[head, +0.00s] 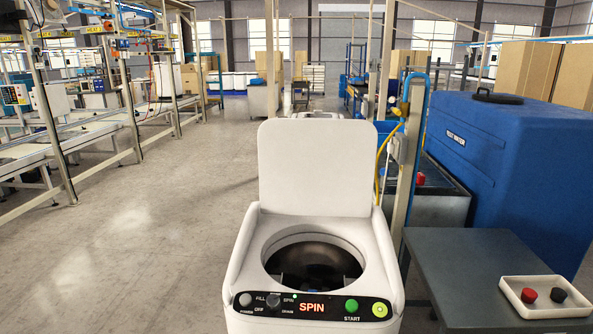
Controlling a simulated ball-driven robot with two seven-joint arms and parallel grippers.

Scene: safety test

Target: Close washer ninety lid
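A white top-loading washer (239,265) stands in front of me in the lower middle of the head view. Its white lid (316,165) is raised, standing nearly upright at the back of the opening. The round drum opening (313,262) is uncovered and dark inside. The front panel (333,307) has a lit "SPIN" display, a small green light, knobs and a green START button (351,305). Neither of my grippers shows in the head view.
A dark grey table (455,260) at the right holds a white tray (511,284) with a red and a black knob-like piece. A large blue tank (510,165) and a post (405,170) stand behind it. Open floor (150,230) lies to the washer's left, beyond it workbenches.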

